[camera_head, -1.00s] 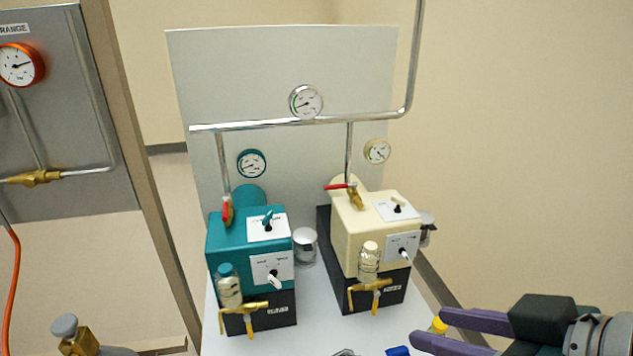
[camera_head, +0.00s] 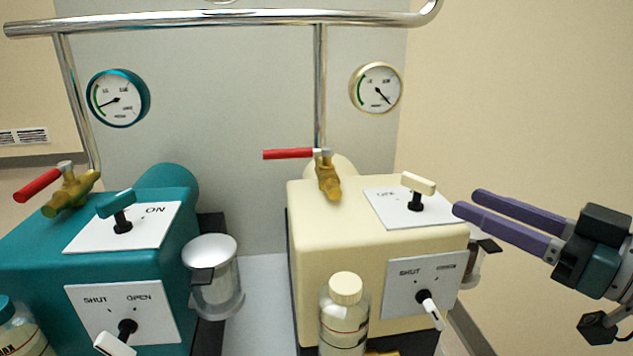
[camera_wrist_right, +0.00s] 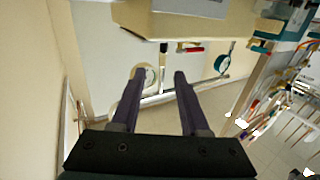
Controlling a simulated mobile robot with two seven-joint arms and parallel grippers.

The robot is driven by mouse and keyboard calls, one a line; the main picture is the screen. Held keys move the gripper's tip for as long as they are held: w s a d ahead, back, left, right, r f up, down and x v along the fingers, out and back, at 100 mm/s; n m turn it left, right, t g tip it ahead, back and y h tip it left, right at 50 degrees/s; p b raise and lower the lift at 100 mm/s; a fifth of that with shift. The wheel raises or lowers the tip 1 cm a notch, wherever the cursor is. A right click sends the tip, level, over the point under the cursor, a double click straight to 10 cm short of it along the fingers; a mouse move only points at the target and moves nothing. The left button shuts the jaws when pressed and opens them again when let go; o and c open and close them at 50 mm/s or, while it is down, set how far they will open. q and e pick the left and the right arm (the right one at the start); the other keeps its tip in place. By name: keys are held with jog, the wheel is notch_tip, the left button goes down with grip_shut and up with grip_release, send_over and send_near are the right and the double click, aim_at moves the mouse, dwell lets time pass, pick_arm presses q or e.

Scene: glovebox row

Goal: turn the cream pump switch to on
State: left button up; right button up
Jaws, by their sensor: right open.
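The cream pump (camera_head: 375,240) stands right of centre in the head view. Its switch (camera_head: 418,183), a cream bar handle on a black stem, rises from a white plate (camera_head: 385,207) on the pump's top. The plate's lettering left of the handle is too blurred to read surely. My right gripper (camera_head: 468,203) is open and empty, just right of the switch and apart from it, its purple fingers pointing left. In the right wrist view the open fingers (camera_wrist_right: 159,74) have nothing between them, and the cream body (camera_wrist_right: 185,22) lies beyond. My left gripper is not in view.
A teal pump (camera_head: 60,255) with its own top switch (camera_head: 116,205) stands left. A red-handled valve (camera_head: 288,154) sits behind the cream switch. A capped bottle (camera_head: 344,310) and a front shut/open knob (camera_head: 428,305) are at the cream pump's front.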

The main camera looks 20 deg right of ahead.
aim_at(434, 189)
jog(key=b+x, duration=0.1)
jog(key=x, duration=0.2)
jog(key=b+x, duration=0.1)
jog(key=x, duration=0.3)
jog(key=shift+w+a, duration=0.25)
jog(key=shift+a, duration=0.1)
jog(key=shift+w+a, duration=0.15)
jog(key=shift+w, duration=0.5)
grip_shut()
